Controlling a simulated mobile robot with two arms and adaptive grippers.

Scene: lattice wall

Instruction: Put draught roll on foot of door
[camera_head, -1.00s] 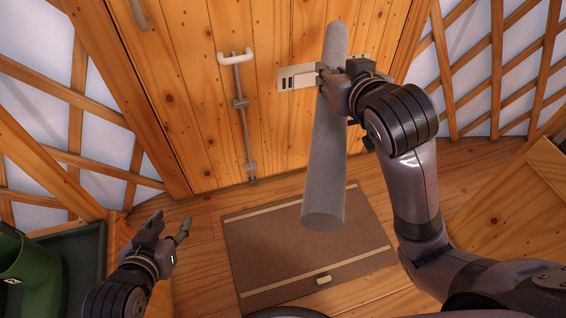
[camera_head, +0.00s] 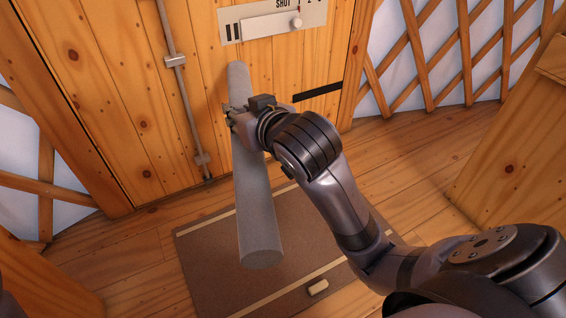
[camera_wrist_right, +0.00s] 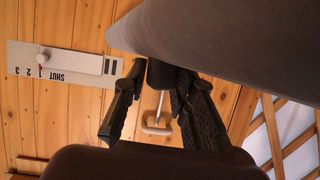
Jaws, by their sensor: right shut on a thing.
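The draught roll (camera_head: 258,215) is a long grey cylinder in the head view. It slants in front of the door, one end toward the door and the other toward me, above the mat. My right gripper (camera_head: 236,113) is shut on it around its upper part. In the right wrist view the roll (camera_wrist_right: 230,35) fills the top, at the fingers (camera_wrist_right: 155,85). The wooden plank door (camera_head: 110,90) stands behind; part of its foot is hidden by the roll and my right arm. My left gripper is not in view.
A brown mat (camera_head: 215,262) with a small cream block (camera_head: 318,287) lies on the plank floor. The door carries a metal rod (camera_head: 187,110), a slider plate marked SHUT (camera_head: 262,26) and a black strip (camera_head: 318,91). Wooden boxes flank the floor on both sides.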

